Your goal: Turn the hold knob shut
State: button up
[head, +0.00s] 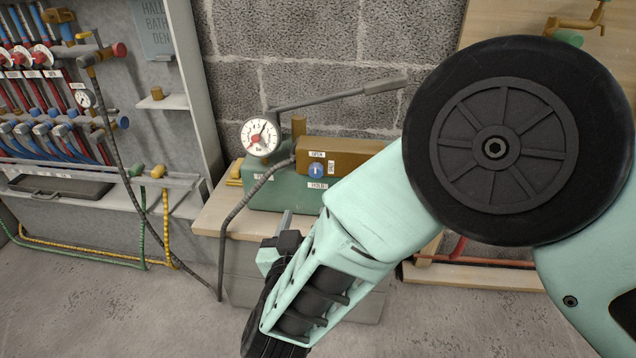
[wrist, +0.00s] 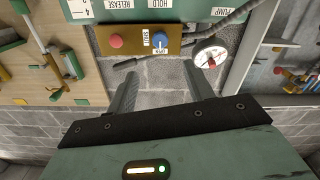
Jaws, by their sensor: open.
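The hold knob (head: 316,171) is blue and round with a pale mark, on the front of a brass block (head: 345,152). OPEN (head: 317,154) is printed above it and SHUT (head: 331,167) to its right. The mark looks upright, towards OPEN. The HOLD label (head: 317,185) is below. In the wrist view the blue knob (wrist: 160,42) lies beyond and between my fingertips, with a red knob (wrist: 116,41) to its left. My gripper (wrist: 160,78) is open and empty, apart from the knob. In the head view my gripper (head: 286,222) is low in front of the pump, partly hidden by my arm.
The pump's green tank (head: 262,193) stands on a wooden-topped bench (head: 212,216). A dial gauge (head: 260,137), a long grey lever (head: 335,96) and a dark hose (head: 235,212) are close by. A pipe manifold (head: 50,120) is at left. My arm hides the block's right part.

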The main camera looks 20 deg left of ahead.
aim_at(315, 173)
jog(key=b+x, duration=0.2)
jog(key=x, duration=1.1)
jog(key=shift+w+a+b, duration=0.15)
jog(key=shift+w+b, duration=0.05)
jog(key=shift+b, duration=0.15)
jog(key=c, duration=1)
